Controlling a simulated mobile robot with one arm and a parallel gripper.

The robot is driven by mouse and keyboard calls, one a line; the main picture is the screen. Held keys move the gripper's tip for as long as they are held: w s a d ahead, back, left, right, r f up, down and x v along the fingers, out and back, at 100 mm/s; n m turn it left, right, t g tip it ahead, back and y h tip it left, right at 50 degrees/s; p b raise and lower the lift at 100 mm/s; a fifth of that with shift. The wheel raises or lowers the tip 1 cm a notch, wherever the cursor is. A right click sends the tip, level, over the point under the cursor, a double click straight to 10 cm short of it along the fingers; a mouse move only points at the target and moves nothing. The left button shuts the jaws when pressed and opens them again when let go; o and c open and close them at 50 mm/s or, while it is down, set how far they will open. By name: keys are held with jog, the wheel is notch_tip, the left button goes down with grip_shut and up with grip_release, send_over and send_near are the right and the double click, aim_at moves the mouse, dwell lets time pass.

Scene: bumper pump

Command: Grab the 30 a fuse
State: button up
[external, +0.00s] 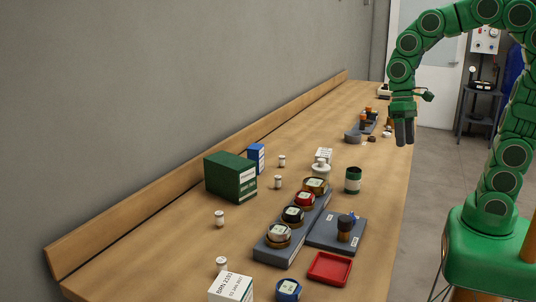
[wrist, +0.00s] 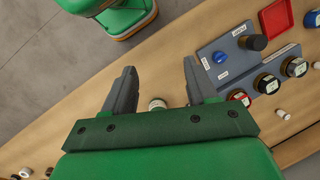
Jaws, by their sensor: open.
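Several small white cylinders with dark bands, fuse-like in shape, stand on the wooden bench: one near the blue box (external: 282,160), one beside the green box (external: 278,182), one further forward (external: 219,217) and one near the front (external: 221,264). Their ratings are too small to read, so I cannot tell which is the 30 A fuse. Similar white cylinders show at the right in the wrist view (wrist: 283,115). My gripper (external: 404,138) is open and empty, pointing down above the bench's right edge. In the wrist view its fingers (wrist: 160,82) are spread apart.
A grey block with several round lidded pots (external: 268,252) stands mid-bench beside a grey plate with knobs (external: 325,240). A red tray (external: 330,268), a green jar (external: 353,180) and a green box (external: 231,178) stand nearby. The bench's left front is mostly clear.

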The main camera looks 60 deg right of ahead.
jog(key=w+m+y, duration=0.3)
jog(key=w+m, duration=0.1)
jog(key=w, duration=1.3)
jog(key=m+t+y, duration=0.3)
jog(key=m+y, duration=0.3)
jog(key=m, duration=0.3)
send_over(280, 162)
jog(key=s+a, duration=0.2)
jog(key=s, duration=0.3)
notch_tip(280, 162, down, 12)
jog(key=w+d+f, duration=0.1)
jog(key=d+f, duration=0.1)
jog(key=w+d+f+m+y, duration=0.1)
jog(key=d+f, duration=0.2)
jog(key=w+d+f+m+t, duration=0.1)
jog(key=w+d+f, duration=0.1)
jog(key=shift+d+f, duration=0.25)
jog(key=shift+d, duration=0.1)
jog(key=shift+w+d+f+y, duration=0.1)
jog(key=shift+d+f+y, duration=0.35)
jog(key=shift+f, duration=0.2)
jog(key=shift+x, duration=3.8)
jog(key=shift+f, duration=0.2)
